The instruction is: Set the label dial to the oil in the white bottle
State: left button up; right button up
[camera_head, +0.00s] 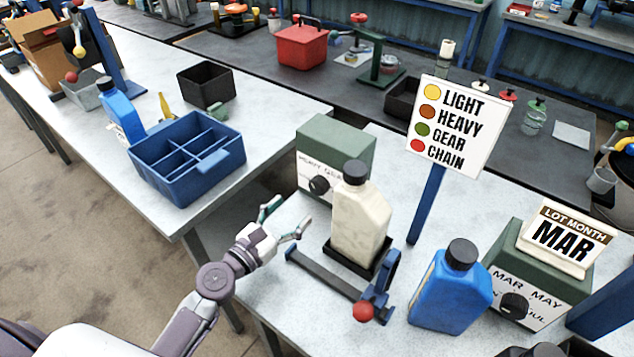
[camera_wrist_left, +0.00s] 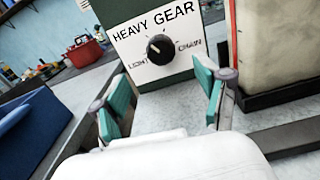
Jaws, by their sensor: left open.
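The label dial is a black knob (camera_head: 319,185) on the front of a green box (camera_head: 338,143). In the left wrist view the knob (camera_wrist_left: 159,47) sits on a white plate reading LIGHT, HEAVY, GEAR and CHAIN; I cannot tell surely which word it points to. The white bottle (camera_head: 361,220), black-capped, stands upright on a dark stand right of the box. My left gripper (camera_head: 284,219) is open and empty, in front of the dial and left of the bottle. Its teal fingers (camera_wrist_left: 163,103) are spread below the dial, apart from it. My right gripper is not seen.
A colour sign (camera_head: 455,125) lists yellow LIGHT, brown HEAVY, green GEAR, red CHAIN. A blue bottle (camera_head: 453,288) and a lot-month box (camera_head: 537,270) with its own knob stand at right. A dark bar (camera_head: 322,273) lies before the white bottle. A blue divided crate (camera_head: 187,158) is left.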

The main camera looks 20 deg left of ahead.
aim_at(315, 189)
pick_arm(q)
jog(key=x, duration=0.4)
jog(key=shift+w+r+p, duration=0.15)
jog(key=shift+p, duration=0.15)
jog(key=x, duration=0.4)
jog(key=shift+d, duration=0.1)
jog(key=shift+w+d+f, duration=0.15)
jog(key=shift+w+f, duration=0.1)
jog(key=shift+w, duration=0.25)
jog(key=shift+c, duration=0.7)
jog(key=c, duration=1)
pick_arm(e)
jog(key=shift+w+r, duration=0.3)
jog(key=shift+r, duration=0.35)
